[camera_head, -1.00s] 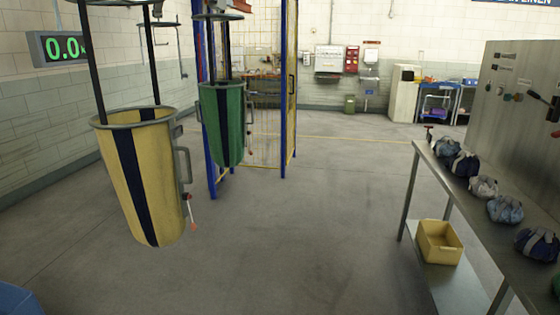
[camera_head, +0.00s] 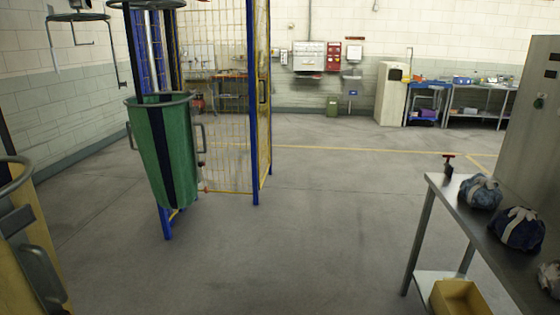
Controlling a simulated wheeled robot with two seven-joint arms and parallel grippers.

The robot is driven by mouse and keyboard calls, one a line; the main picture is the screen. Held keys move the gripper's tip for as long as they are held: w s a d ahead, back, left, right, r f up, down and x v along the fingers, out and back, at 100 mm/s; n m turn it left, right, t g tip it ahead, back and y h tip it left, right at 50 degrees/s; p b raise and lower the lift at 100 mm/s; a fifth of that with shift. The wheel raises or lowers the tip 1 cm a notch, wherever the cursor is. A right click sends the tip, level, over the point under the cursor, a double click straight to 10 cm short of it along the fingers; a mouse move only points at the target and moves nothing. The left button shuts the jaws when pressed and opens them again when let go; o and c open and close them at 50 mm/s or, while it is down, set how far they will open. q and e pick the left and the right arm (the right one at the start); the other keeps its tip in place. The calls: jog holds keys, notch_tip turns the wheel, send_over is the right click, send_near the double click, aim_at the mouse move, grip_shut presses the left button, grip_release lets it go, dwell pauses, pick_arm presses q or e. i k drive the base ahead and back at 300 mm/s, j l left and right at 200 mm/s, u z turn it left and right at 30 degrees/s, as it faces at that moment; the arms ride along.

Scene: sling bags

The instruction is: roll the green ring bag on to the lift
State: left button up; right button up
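The green ring bag (camera_head: 177,155) hangs from dark straps at the left of the head view, its metal ring rim on top and its bottom clear of the floor. It has a dark vertical stripe and grey side handles. A blue-posted cage with yellow mesh (camera_head: 222,130), which looks like the lift, stands just behind it. The bag hides part of the cage's front. Neither of my grippers shows in the view.
A yellow bag (camera_head: 22,245) is cut off at the near left edge. An empty hanger (camera_head: 82,35) hangs at the upper left. A steel table (camera_head: 480,235) with bundles stands at the right, a yellow bin (camera_head: 458,298) below. The middle floor (camera_head: 300,235) is clear.

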aim_at(163, 124)
jog(key=i+u, duration=0.15)
jog(key=i, duration=0.35)
jog(key=i+l+u, duration=0.1)
jog(key=i, duration=0.4)
jog(key=i+l+u, duration=0.15)
jog(key=i, duration=0.35)
jog(key=i+l+u, duration=0.15)
jog(key=i, duration=0.3)
jog(key=l, duration=0.1)
